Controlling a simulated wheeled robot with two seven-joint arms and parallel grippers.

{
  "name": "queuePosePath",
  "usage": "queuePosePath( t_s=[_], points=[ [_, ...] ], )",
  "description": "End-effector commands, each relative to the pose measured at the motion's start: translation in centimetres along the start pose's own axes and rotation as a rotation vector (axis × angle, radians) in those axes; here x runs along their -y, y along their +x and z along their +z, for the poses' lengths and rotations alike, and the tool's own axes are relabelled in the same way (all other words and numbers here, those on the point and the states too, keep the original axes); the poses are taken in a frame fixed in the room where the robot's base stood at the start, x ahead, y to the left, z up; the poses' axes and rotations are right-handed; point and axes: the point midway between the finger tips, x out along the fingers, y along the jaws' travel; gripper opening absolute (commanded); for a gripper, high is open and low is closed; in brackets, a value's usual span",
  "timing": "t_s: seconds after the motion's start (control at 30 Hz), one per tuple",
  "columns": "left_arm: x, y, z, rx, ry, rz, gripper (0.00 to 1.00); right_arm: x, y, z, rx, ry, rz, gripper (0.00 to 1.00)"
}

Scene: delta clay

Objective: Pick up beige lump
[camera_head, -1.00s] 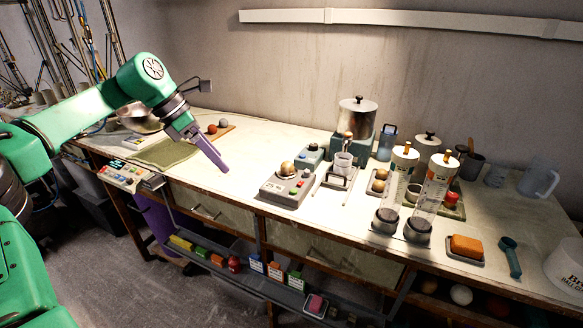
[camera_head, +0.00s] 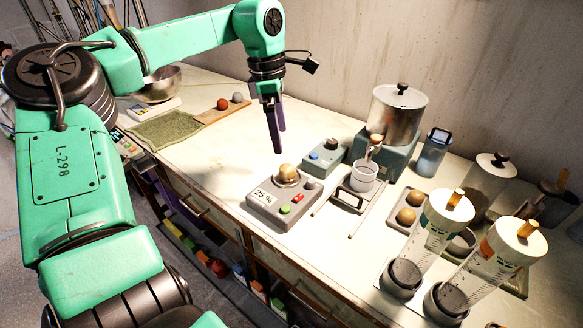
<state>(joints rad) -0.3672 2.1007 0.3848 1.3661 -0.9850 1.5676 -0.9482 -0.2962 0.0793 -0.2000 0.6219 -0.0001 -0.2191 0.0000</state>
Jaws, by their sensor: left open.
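A round beige lump (camera_head: 287,172) sits on the pan of a grey scale (camera_head: 284,205) in the middle of the bench. The scale shows a number label and has red and green buttons. More tan lumps (camera_head: 415,197) lie in a small tray to the right. My left gripper (camera_head: 277,143) points down with its purple fingers open and empty. In the picture it is just above and slightly left of the lump on the scale, apart from it. My right gripper is not in view.
A small blue-knobbed device (camera_head: 325,156) and a clear cup on a stand (camera_head: 363,177) are right of the scale. Clear cylinders (camera_head: 437,240) stand at the front right. A board with red and grey balls (camera_head: 222,105) is at the back left. Bench left of the scale is clear.

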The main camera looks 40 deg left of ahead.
Motion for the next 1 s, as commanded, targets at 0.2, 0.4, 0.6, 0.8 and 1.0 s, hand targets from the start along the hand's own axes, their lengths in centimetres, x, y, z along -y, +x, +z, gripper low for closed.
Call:
queuePosePath(
  t_s=[0.2, 0.4, 0.6, 0.8, 1.0],
  points=[
    [0.1, 4.3, 0.0, 0.000, 0.000, -0.003, 0.92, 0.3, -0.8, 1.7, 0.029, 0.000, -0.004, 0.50],
    [0.4, 7.3, 0.1, 0.000, -0.001, -0.005, 0.92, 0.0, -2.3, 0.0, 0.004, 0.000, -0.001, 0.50],
    [0.2, 9.9, 0.1, 0.001, -0.002, 0.000, 0.92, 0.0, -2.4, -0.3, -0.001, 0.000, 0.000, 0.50],
    [0.2, 9.9, 0.1, 0.001, -0.002, 0.001, 0.73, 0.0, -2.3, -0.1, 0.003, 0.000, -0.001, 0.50],
    [0.2, 9.9, 0.1, 0.001, -0.002, 0.001, 0.00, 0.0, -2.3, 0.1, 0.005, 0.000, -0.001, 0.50]
  ],
)
